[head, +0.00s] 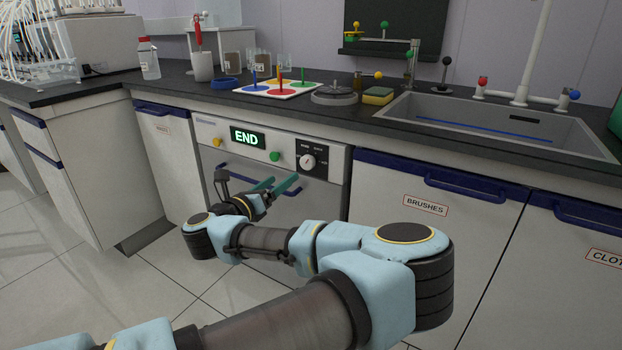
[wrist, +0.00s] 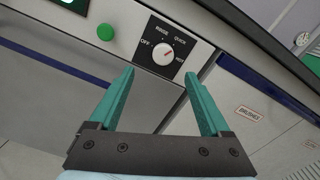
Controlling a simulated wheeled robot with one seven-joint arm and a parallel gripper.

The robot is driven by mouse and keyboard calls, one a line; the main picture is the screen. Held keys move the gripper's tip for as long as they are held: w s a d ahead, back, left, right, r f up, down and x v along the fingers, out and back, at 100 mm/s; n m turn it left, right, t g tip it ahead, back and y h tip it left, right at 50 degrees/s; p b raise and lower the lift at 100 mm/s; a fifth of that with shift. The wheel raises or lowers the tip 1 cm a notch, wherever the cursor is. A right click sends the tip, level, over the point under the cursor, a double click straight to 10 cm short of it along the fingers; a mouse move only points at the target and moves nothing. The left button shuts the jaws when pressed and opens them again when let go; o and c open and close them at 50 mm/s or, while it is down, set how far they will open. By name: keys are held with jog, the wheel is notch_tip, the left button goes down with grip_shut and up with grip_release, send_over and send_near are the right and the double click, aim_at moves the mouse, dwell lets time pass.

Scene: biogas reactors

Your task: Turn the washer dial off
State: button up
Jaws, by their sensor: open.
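The washer dial (head: 307,161) is a round white knob on a black plate, at the right of the washer's control panel. In the wrist view, the dial (wrist: 163,54) has the labels OFF, RINSE, QUICK and HOT around it. A small red mark on the knob points to its upper right, away from OFF and on the QUICK and HOT side; I cannot tell the exact setting. My gripper (head: 279,184) has teal fingers and is in front of the washer, below and left of the dial. In the wrist view, my gripper (wrist: 157,72) is open and empty, with the dial ahead between its fingertips, apparently apart.
The washer panel has a lit END display (head: 247,137), a green button (head: 274,156) and a yellow button (head: 217,142). A blue handle bar (wrist: 55,62) runs below the panel. The dark countertop edge overhangs the panel. The BRUSHES cupboard (head: 425,235) stands to the right.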

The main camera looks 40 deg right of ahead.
aim_at(305, 164)
jog(key=x, duration=1.1)
jog(key=shift+s, duration=0.3)
grip_shut()
